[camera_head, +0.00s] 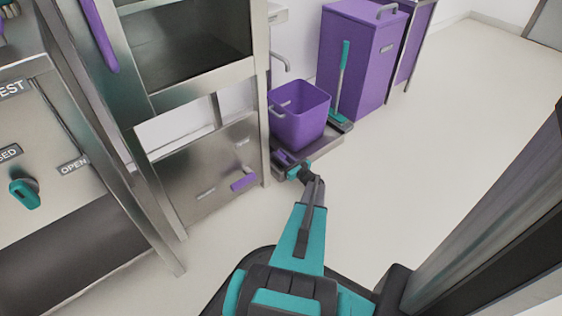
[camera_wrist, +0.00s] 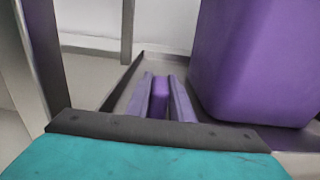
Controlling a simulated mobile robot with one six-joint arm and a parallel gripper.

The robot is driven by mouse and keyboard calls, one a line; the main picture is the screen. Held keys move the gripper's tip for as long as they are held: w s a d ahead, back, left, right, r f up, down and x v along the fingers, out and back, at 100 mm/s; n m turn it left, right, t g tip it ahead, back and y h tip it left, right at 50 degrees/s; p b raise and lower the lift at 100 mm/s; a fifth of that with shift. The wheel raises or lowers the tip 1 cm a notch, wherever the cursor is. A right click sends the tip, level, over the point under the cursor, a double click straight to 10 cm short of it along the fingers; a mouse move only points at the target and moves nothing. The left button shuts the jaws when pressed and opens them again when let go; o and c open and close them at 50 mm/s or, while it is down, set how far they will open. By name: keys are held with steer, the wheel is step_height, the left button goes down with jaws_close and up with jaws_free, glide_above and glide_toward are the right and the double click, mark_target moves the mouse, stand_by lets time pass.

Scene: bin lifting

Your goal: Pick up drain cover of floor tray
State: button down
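The floor tray (camera_head: 322,155) is a low metal tray on the floor; its rim (camera_wrist: 124,80) also shows in the wrist view. A small purple block (camera_wrist: 160,98), which looks like the drain cover's grip, is at the tray's near-left end. My gripper (camera_head: 287,160) reaches down to that end of the tray. In the wrist view two long lavender-grey pieces, which look like my fingers (camera_wrist: 160,92), flank the block closely. I cannot tell whether they touch it. The cover's lower part is hidden.
A purple bin (camera_head: 300,115) stands in the tray right beside my gripper; it also fills the right of the wrist view (camera_wrist: 255,60). A teal-handled brush (camera_head: 343,70) and purple cabinet (camera_head: 360,60) stand behind. A metal frame (camera_head: 260,90) is close left. The floor (camera_head: 440,130) right is clear.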

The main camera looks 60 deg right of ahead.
mark_target(282, 155)
steer(key=shift+r, duration=0.2)
steer(key=shift+r+p, duration=0.5)
steer(key=shift+r, duration=0.05)
steer(key=r+p, duration=0.1)
steer(key=r, duration=0.1)
steer(key=shift+s+a+r+p, duration=0.2)
steer(key=shift+s+r+p, duration=0.1)
steer(key=shift+s+p, duration=0.1)
steer(key=a+p+v, duration=0.2)
steer(key=p+v, duration=0.2)
steer(key=v, duration=1)
steer(key=shift+a+r, duration=0.4)
steer(key=shift+r, duration=0.1)
